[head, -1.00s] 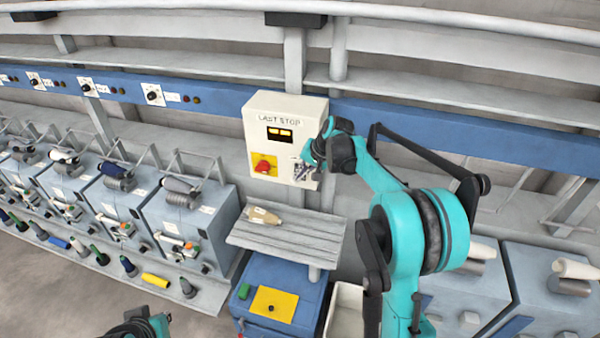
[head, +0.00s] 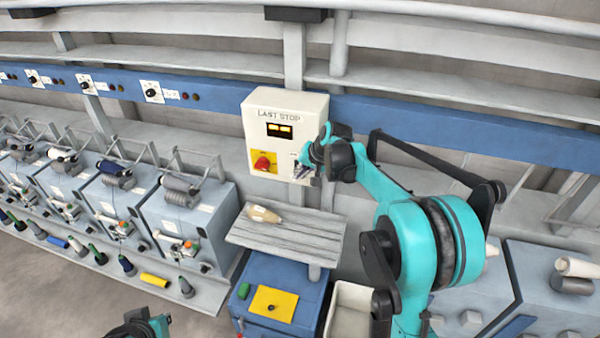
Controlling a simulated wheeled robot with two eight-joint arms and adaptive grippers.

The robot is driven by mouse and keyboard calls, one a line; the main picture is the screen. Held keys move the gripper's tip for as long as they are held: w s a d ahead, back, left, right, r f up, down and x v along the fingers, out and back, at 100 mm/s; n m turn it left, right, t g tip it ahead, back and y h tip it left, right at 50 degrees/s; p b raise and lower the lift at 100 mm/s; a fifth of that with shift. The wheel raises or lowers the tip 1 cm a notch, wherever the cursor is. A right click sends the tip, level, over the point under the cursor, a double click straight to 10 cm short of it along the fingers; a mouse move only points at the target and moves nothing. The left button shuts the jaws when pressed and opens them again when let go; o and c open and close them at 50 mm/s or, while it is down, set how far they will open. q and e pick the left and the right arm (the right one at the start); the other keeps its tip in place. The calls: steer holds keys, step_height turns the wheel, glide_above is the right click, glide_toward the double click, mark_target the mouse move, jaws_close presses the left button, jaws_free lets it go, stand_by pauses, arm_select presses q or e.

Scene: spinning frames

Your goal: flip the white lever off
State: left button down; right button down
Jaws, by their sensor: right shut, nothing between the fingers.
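A cream control box (head: 262,103) marked "LAST STOP" is fixed to a grey post in the head view. It has two lit amber indicators (head: 279,130) and a red knob (head: 262,163) on a yellow plate. My right gripper (head: 300,172) is shut and empty, at the lower right of the box front, right of the red knob. The white lever is not clearly seen; the gripper and wrist cover that part of the box. I cannot tell whether the fingers touch it. My left arm shows only as a dark and teal piece at the bottom edge; its fingers are out of view.
A grey slatted shelf (head: 270,238) below the box holds a tan bobbin (head: 263,214). A blue cabinet (head: 270,270) with a yellow plate and a white bin (head: 350,310) stand below. Spinning machines (head: 190,220) line the left. A blue rail (head: 400,112) runs behind.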

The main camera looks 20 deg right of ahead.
steer(key=f+t+b, duration=0.1)
steer(key=b, duration=0.1)
steer(key=f+t+h+b, duration=0.1)
steer(key=b, duration=0.1)
steer(key=s+f+n+t+h+b, duration=0.1)
steer(key=t+b, duration=0.1)
steer(key=b, duration=0.1)
steer(key=shift+a+f, duration=0.2)
steer(key=shift+a, duration=0.2)
steer(key=shift+r, duration=0.1)
steer(key=shift+s+r+p, duration=0.1)
steer(key=shift+r+p, duration=0.4)
steer(key=shift+r, duration=0.2)
